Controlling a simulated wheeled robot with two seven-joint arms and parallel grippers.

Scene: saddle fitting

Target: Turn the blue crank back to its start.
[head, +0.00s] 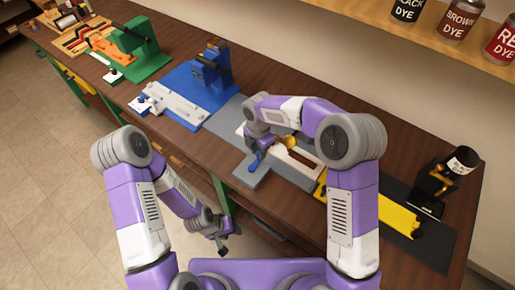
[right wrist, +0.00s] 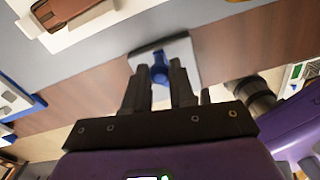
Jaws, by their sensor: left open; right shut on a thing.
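The blue crank (head: 254,163) sits on a grey plate at the front edge of the bench, below my right gripper in the head view. In the right wrist view its blue knob (right wrist: 159,72) lies between the two dark fingers of my right gripper (right wrist: 160,85), which is shut on it. A pale base plate (right wrist: 178,50) shows behind the knob. The fingers hide part of the crank. My left gripper (head: 221,248) hangs empty and open in front of the bench, below its top, away from the crank.
A pale fixture with a brown piece (head: 300,156) and a yellow knob (head: 290,141) stands beside the crank. A blue station (head: 215,75) and a green station (head: 140,50) stand to the left. A yellow tool (head: 400,218) and a black holder (head: 434,181) are at right. The floor at left is clear.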

